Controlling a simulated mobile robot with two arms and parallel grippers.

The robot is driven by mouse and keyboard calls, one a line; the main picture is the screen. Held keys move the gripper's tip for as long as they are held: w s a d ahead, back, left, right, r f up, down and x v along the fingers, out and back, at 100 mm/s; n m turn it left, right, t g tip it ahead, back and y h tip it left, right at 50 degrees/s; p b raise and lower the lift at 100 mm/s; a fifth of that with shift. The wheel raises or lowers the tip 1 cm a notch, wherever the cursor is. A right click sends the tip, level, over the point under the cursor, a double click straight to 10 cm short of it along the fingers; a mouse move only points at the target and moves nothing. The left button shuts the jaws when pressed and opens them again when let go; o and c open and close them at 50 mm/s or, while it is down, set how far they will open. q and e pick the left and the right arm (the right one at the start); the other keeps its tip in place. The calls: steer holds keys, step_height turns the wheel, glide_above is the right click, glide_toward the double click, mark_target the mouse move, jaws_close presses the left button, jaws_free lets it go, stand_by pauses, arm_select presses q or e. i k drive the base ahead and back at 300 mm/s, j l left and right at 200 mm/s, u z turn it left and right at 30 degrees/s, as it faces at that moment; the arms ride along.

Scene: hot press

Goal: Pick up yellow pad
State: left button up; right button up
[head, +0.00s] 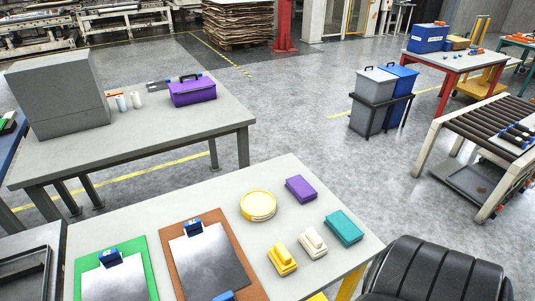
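A yellow pad-like block (282,260) with a raised top lies on the near grey table (205,199), toward its front right. A cream block of the same shape (313,242) lies just to its right, close beside it. A round yellow tin or disc (258,205) lies farther back on the same table. Neither of my grippers shows in the head view, and nothing is seen holding the yellow block.
A purple block (301,189) and a teal block (343,228) lie behind and right of the yellow block. Clipboards on green (82,271) and brown (169,236) boards lie left. A black padded seat (436,270) stands at the table's right edge.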

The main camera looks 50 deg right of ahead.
mark_target(283, 262)
steer(key=i+z, duration=0.1)
steer(key=z, duration=1.5)
steer(key=k+j+u, duration=0.15)
steer(key=u, duration=0.2)
steer(key=j, duration=0.1)
